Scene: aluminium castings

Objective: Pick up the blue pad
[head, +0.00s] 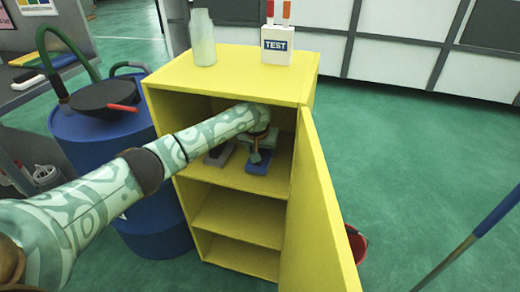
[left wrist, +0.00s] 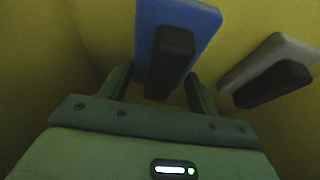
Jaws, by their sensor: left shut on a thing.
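The blue pad (head: 258,169) lies on the upper shelf inside the open yellow cabinet (head: 230,77). In the left wrist view the blue pad (left wrist: 204,24) has a black grip block on it. My left gripper (head: 257,154) reaches into the cabinet from the left, over the blue pad. Whether the pad touches the shelf is hard to tell. My right gripper is not in view.
A grey pad (left wrist: 262,58) with a black block lies close beside the blue one. The cabinet door (head: 322,215) stands open at the right. A bottle (head: 203,42) and a TEST box (head: 277,50) stand on top. A blue drum (head: 103,135) is at the left.

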